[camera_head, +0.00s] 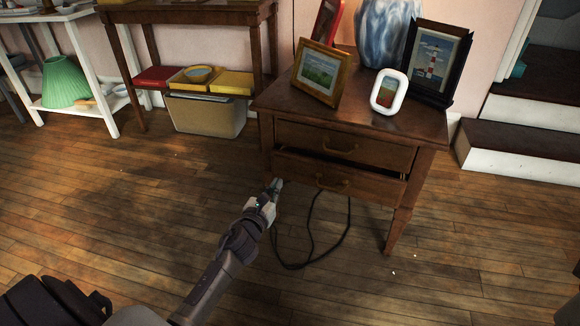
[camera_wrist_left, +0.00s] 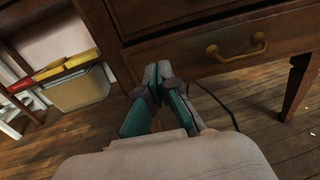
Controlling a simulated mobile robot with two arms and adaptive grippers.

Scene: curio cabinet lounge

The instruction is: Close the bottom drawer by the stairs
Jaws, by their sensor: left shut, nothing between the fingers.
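The wooden side table by the stairs has two drawers. Its bottom drawer (camera_head: 338,179) stands out a little, with a dark gap showing above its front. The bottom drawer's handle (camera_head: 332,186) is a curved brass pull, and it also shows in the left wrist view (camera_wrist_left: 237,50). The top drawer (camera_head: 345,147) looks shut. My left gripper (camera_head: 276,184) is shut and empty, near the left end of the bottom drawer's front. In the left wrist view its fingertips (camera_wrist_left: 158,72) point at the drawer's lower left part; whether they touch cannot be told. My right gripper is not in view.
Picture frames (camera_head: 319,72) and a blue vase (camera_head: 386,32) stand on the side table. A black cable (camera_head: 309,250) loops on the floor below it. White-edged stairs (camera_head: 520,145) rise at right. A basket (camera_head: 205,115) sits under another table at left. The floor in front is open.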

